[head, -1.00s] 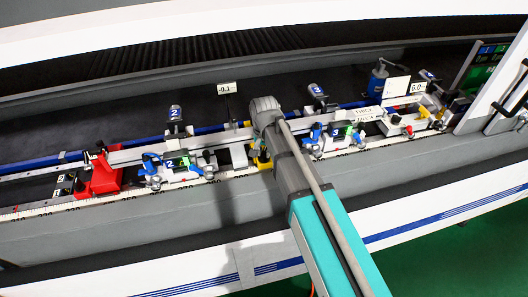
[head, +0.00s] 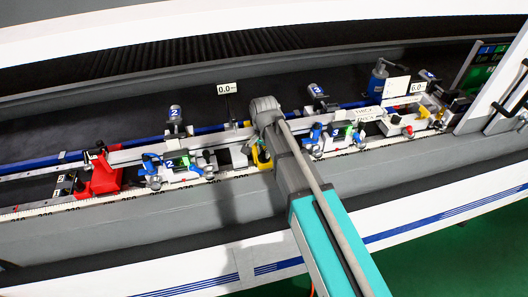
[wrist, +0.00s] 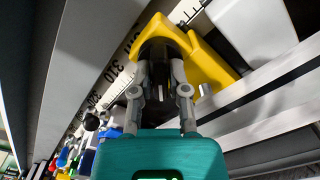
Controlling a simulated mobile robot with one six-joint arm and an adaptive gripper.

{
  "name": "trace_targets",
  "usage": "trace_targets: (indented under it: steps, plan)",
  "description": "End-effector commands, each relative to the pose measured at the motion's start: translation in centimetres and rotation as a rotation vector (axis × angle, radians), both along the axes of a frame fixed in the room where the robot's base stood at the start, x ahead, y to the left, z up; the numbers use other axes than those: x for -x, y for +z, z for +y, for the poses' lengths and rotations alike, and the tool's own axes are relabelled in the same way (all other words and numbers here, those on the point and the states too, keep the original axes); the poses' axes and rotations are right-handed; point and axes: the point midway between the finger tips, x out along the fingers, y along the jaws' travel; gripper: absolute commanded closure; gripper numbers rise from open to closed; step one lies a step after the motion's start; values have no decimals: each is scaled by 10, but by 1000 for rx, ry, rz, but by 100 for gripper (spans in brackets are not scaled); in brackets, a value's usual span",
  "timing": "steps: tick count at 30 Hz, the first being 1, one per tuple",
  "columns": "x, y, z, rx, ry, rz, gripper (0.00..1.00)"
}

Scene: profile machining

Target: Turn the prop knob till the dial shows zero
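The dial is a small white sign (head: 226,89) on a thin post in the head view, and it reads 0.0. The prop is a yellow part (head: 262,160) on the rail, largely hidden behind my arm in the head view. In the wrist view the yellow prop (wrist: 207,66) fills the upper middle, with a dark round knob (wrist: 158,52) at its near end. My gripper (wrist: 160,75) has one finger on each side of the dark knob and appears closed on it. The fingertip contact is partly in shadow.
A red block (head: 104,178) stands at the left end of the rail. Numbered clamp units with blue levers sit on both sides of my arm. A second sign reading 6.0 (head: 418,87) stands at the right. A ruler strip (wrist: 112,75) runs beside the prop.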

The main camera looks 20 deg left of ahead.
Motion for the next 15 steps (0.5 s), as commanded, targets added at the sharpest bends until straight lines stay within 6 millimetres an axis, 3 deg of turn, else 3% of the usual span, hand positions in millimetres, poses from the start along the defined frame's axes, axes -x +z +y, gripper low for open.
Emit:
trace_targets:
  steps: [1,4,15]
  plan:
    - [0,0,0,0,0,0,65]
    - [0,0,0,0,0,0,47]
    - [0,0,0,-1,2,1,46]
